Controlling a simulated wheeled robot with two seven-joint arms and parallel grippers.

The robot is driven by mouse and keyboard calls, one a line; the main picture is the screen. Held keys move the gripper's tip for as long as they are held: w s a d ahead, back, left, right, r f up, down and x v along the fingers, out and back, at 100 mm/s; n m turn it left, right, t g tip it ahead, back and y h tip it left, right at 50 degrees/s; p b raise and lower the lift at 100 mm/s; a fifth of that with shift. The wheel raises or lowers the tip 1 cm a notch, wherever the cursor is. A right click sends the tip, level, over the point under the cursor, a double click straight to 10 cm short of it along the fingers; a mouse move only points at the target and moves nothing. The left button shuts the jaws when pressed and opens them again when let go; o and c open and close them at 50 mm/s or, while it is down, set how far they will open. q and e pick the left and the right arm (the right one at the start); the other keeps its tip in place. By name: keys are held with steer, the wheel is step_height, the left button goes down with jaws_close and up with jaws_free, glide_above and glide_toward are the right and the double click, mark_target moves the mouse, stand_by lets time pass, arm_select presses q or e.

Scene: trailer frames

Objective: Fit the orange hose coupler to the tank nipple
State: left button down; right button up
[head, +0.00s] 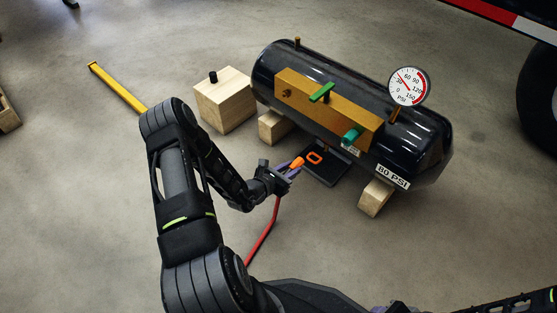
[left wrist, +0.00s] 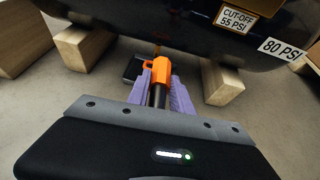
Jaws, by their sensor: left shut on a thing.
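The orange hose coupler (head: 297,163) is between the purple fingers of my left gripper (head: 291,167), which is shut on it. In the left wrist view the coupler (left wrist: 160,62) points away from the camera, toward the underside of the black tank (head: 341,108). It is apart from the tank, low in front of it. A red hose (head: 264,234) runs down from the gripper. A brass fitting (head: 287,93) shows on the yellow block; I cannot tell whether it is the nipple. Purple parts (head: 396,307) at the bottom edge may be my right gripper, mostly cut off.
The tank rests on wooden blocks (head: 375,198). The yellow block (head: 323,106) bears a green lever (head: 321,92) and teal knob (head: 352,135). A gauge (head: 408,86) stands above. A wooden box (head: 224,101) is left.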

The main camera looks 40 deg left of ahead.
arm_select(q)
steer(key=w+d+r+m+h, duration=0.1)
steer(key=d+r, duration=0.5)
steer(key=r, duration=0.7)
steer(key=w+d+r+m+h, duration=0.1)
steer(key=d+r, duration=0.5)
steer(key=r, duration=0.6)
steer(key=w+d+r+m+h, duration=0.1)
steer(key=w+d+r, duration=0.2)
steer(key=r, duration=1)
steer(key=d, duration=0.3)
steer(key=shift+d+r+h, duration=0.3)
steer(key=shift+d+r, duration=0.05)
steer(key=shift+d, duration=0.05)
